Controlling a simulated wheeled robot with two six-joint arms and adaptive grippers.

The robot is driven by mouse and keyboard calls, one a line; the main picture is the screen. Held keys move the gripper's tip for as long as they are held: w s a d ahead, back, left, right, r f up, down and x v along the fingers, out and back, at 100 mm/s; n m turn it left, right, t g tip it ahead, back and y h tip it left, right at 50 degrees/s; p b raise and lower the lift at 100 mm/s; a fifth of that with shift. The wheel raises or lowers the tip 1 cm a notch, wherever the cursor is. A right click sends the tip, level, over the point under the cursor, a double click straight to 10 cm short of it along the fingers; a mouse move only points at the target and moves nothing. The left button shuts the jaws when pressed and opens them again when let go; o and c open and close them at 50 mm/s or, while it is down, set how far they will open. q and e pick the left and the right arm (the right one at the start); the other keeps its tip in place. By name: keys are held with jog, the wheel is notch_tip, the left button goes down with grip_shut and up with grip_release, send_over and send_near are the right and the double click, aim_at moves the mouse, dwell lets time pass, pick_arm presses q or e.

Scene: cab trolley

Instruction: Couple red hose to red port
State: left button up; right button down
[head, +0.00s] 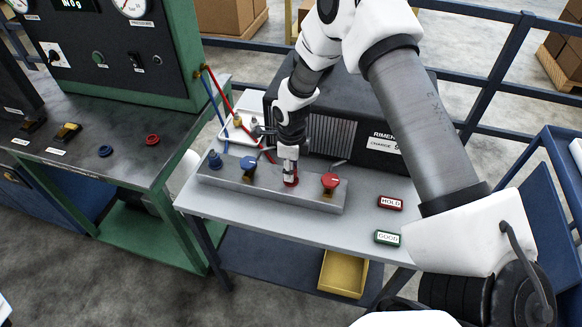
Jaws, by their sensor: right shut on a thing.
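My right gripper (290,160) points down over the middle of the grey manifold block (232,185). It is shut on a small red fitting (291,181) at the red port position. The fingers hide most of that fitting and the port, so I cannot tell how it is seated. The red hose (222,97) hangs from the green cabinet's side and runs down to the white tray behind the block; its far end is unclear near my gripper. My left gripper is not in view.
The block also carries a blue port (214,160), a blue knob (249,163) and a red knob (331,181). A blue hose (214,103) hangs beside the red one. HOLD (391,202) and GOOD (387,237) tags lie at the right. A dark unit (350,120) stands behind.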

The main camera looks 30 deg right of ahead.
jog(key=shift+f, duration=0.5)
jog(key=c, duration=0.7)
grip_release()
notch_tip(320, 180, up, 12)
jog(key=shift+f, duration=0.1)
jog(key=o, duration=0.7)
